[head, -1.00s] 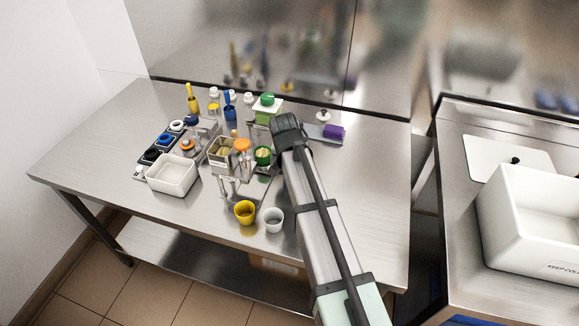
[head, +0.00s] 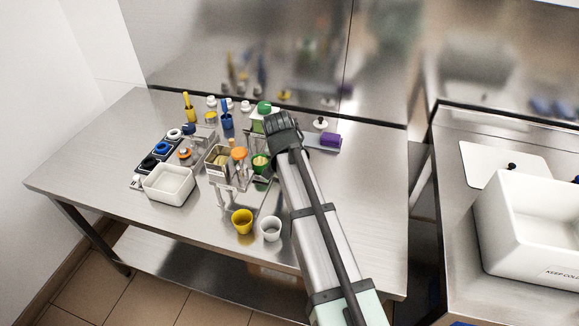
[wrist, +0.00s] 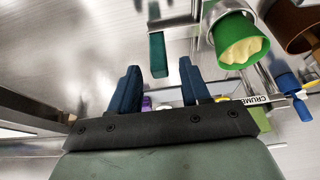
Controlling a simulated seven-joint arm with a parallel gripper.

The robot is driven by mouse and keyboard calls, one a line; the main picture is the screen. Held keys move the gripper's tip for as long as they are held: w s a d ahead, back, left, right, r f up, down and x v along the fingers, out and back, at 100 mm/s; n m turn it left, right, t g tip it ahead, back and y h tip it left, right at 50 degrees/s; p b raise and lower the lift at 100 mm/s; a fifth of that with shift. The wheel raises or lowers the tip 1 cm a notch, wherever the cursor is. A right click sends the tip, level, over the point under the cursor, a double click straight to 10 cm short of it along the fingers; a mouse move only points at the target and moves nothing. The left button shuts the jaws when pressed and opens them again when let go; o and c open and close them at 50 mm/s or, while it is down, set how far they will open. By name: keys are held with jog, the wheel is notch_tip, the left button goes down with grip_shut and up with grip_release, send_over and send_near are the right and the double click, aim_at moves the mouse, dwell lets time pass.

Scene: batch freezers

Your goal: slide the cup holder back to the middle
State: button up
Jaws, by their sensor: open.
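The cup holder (head: 228,178) is a steel frame on the table in the head view, carrying an orange-topped cup (head: 239,154) and a green cup (head: 261,162). In the wrist view the green cup (wrist: 238,42), with pale contents, sits in a metal ring at upper right. A dark green tab (wrist: 158,55) hangs from a metal bar beside it. My gripper (wrist: 159,68) is open, its two blue fingers apart. The tab shows between and just beyond the fingertips; contact cannot be told. In the head view my gripper (head: 280,122) is right of the holder, its fingers hidden.
A white bin (head: 168,184) stands left. A yellow cup (head: 242,221) and a white cup (head: 270,228) stand in front. A purple block (head: 330,140) lies right of my gripper. Bottles stand behind. The table's right side (head: 365,190) is clear.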

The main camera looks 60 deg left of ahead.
jog(key=v, duration=0.9)
jog(key=shift+r, duration=0.2)
